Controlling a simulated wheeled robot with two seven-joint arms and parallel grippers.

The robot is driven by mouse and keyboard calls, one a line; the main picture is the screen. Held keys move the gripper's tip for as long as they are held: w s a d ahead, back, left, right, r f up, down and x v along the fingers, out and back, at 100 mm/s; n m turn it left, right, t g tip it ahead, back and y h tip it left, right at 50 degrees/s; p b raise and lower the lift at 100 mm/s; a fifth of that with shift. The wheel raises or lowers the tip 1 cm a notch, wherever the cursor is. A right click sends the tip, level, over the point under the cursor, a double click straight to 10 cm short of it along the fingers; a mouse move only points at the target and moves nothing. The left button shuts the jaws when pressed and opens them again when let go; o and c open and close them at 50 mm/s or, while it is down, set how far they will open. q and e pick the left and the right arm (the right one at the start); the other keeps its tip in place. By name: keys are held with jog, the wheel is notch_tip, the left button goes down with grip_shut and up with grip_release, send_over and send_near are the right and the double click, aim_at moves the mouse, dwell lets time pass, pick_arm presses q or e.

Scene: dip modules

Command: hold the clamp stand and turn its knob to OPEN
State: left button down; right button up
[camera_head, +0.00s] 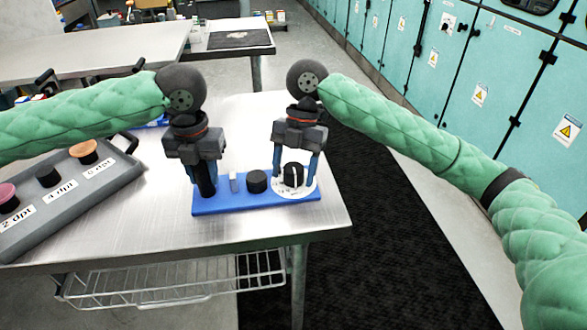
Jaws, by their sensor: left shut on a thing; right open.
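The clamp stand has a blue base (235,206) lying along the front right part of the metal table. A black post (206,182) stands at its left end. My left gripper (205,178) is shut on this post from above. The black knob (292,175) with a white mark sits on a white round dial (284,193) at the base's right end. The dial's lettering is too small to read. My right gripper (294,174) is open, with its fingers pointing down on either side of the knob. I cannot tell whether they touch it.
A black cylinder (257,181) and a small white block (234,182) stand on the base between the grippers. A grey tray (75,205) with labelled round pieces lies at the left. The table (170,240) is bare in front of the base.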

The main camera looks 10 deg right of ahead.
jog(key=v, duration=1.2)
jog(key=shift+a, duration=0.1)
pick_arm(q)
jog(key=c, duration=0.9)
grip_release()
jog(key=shift+c, duration=0.2)
jog(key=shift+r, duration=0.1)
pick_arm(e)
jog(key=shift+r, duration=0.1)
pick_arm(q)
jog(key=shift+r+p, duration=3.65)
jog(key=shift+p, duration=0.45)
pick_arm(e)
notch_tip(320, 180, up, 8)
pick_arm(q)
notch_tip(320, 180, up, 9)
jog(key=p, duration=0.9)
pick_arm(e)
notch_tip(320, 180, up, 9)
jog(key=shift+r, duration=0.2)
